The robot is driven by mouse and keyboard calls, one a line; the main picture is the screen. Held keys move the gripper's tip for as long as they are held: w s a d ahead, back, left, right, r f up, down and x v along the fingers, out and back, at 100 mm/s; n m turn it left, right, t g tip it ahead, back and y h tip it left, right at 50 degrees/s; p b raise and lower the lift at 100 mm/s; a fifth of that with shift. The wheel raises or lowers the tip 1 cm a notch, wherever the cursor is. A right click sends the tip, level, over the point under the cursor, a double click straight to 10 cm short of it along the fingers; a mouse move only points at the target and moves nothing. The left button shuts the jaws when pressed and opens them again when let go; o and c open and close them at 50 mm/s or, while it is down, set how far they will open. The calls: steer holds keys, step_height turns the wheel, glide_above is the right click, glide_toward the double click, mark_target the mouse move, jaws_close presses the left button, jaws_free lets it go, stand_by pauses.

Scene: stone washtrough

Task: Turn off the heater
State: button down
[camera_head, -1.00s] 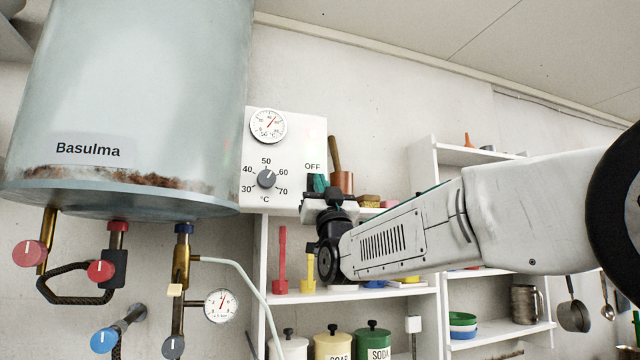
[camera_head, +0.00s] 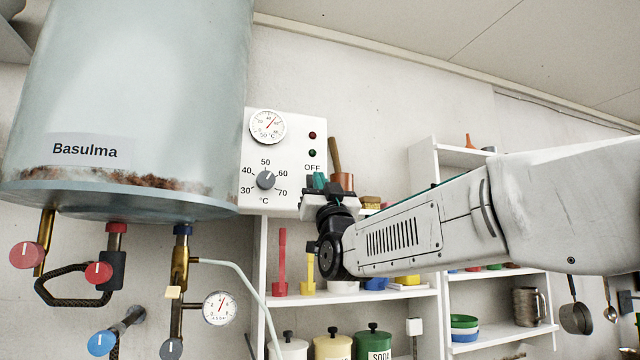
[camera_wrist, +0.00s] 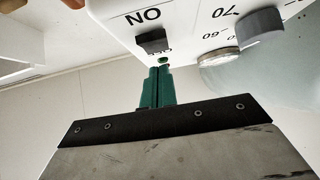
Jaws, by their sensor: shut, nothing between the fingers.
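The heater (camera_head: 130,100) is a big pale tank with a white control panel (camera_head: 285,190) at its right. In the wrist view, which shows the panel upside down, a black rocker switch (camera_wrist: 152,40) sits between the ON label (camera_wrist: 143,17) and the partly covered OFF label. In the head view my gripper hides the switch, below the OFF label (camera_head: 312,168). My gripper (camera_head: 318,182) has green fingers, shut and empty. In the wrist view the fingertips (camera_wrist: 159,70) are close to the OFF end of the switch; I cannot tell whether they touch the panel.
The panel also has a knob (camera_head: 266,180), a thermometer (camera_head: 268,126), a red lamp (camera_head: 312,135) and a green lamp (camera_head: 312,153). Shelves (camera_head: 380,297) with jars and utensils stand below and right. Pipes and valves (camera_head: 180,260) hang under the tank.

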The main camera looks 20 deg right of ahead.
steer(key=s+f, duration=0.5)
steer(key=s, duration=0.5)
steer(key=shift+s+d+f, duration=0.25)
steer(key=shift+d+f, duration=0.05)
steer(key=shift+f, duration=0.1)
steer(key=w+a+f+n+g+y, duration=0.1)
steer(key=w+f+g, duration=0.45)
steer(key=f, duration=0.35)
steer(key=s+f+g, duration=0.3)
steer(key=f+g, duration=0.5)
steer(key=f, duration=0.7)
steer(key=s+d+f+g+h, duration=0.1)
steer(key=s+d+f+g, duration=0.2)
steer(key=s+f+g, duration=0.7)
steer(key=s+d+f+g, duration=0.1)
steer(key=s+f, duration=0.2)
steer(key=s, duration=0.3)
steer(key=s+d+f+m+g, duration=0.1)
steer(key=s+f, duration=0.2)
steer(key=s, duration=0.4)
steer(key=s+d+f+g+h, duration=0.1)
steer(key=s+f, duration=0.2)
steer(key=s, duration=0.4)
steer(key=shift+s+d, duration=0.15)
steer(key=shift+d, duration=0.2)
